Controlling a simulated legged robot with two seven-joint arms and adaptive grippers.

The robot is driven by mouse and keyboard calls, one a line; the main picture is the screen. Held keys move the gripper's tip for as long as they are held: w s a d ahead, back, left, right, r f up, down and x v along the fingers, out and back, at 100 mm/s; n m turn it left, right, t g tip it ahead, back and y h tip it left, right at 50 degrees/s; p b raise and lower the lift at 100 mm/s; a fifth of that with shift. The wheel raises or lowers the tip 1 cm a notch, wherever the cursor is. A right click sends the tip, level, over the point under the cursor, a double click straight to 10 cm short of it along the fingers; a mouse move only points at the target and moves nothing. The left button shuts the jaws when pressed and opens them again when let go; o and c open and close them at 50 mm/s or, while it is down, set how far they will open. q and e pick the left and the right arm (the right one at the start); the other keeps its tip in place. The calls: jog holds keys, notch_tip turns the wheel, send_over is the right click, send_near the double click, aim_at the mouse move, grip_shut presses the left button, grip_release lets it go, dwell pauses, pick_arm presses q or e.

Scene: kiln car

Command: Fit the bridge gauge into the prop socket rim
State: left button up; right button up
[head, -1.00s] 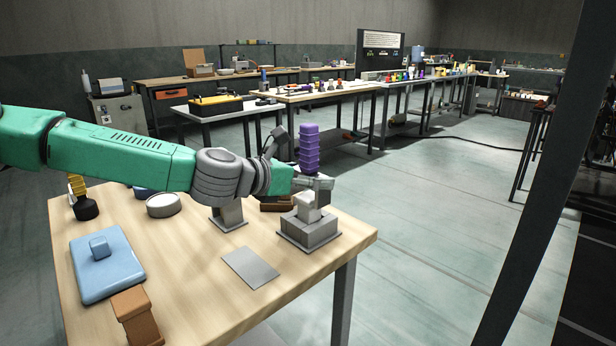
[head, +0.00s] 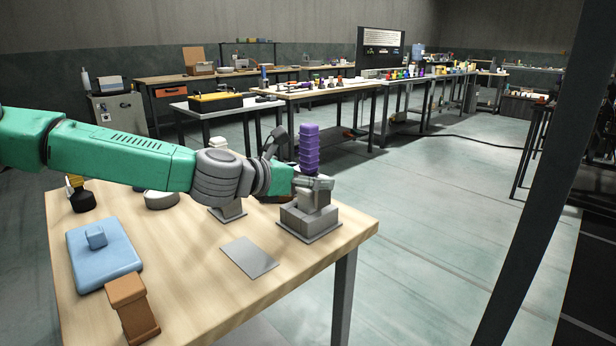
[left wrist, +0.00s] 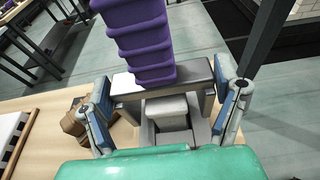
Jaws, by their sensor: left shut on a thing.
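The bridge gauge has a purple ribbed handle (head: 309,150) over a grey bridge with two legs; it also fills the middle of the left wrist view (left wrist: 185,80). My left gripper (head: 313,183) is shut on the grey bridge, one finger at each end. The prop socket (head: 308,222), a grey stepped block on a square plate, stands at the table's right corner, directly below the gauge. In the left wrist view its pale central block (left wrist: 168,113) shows between the gauge's legs. The gripper hides part of the contact; I cannot tell whether the gauge is fully seated.
The wooden table (head: 200,285) also holds a flat grey plate (head: 249,257), a blue lidded tray (head: 103,262), a brown block (head: 132,308) and a grey pedestal (head: 228,210) under my arm. The table edge lies just right of the socket.

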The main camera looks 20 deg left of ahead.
pick_arm(q)
jog(key=shift+f+b, duration=0.8)
jog(key=shift+f, duration=0.05)
dwell(0.3)
jog(key=o, duration=1.3)
jog(key=c, duration=0.8)
jog(key=shift+o, duration=0.3)
jog(key=shift+s+r, duration=0.1)
jog(key=shift+s, duration=0.05)
jog(key=shift+s+a, duration=0.1)
jog(key=shift+w, duration=0.25)
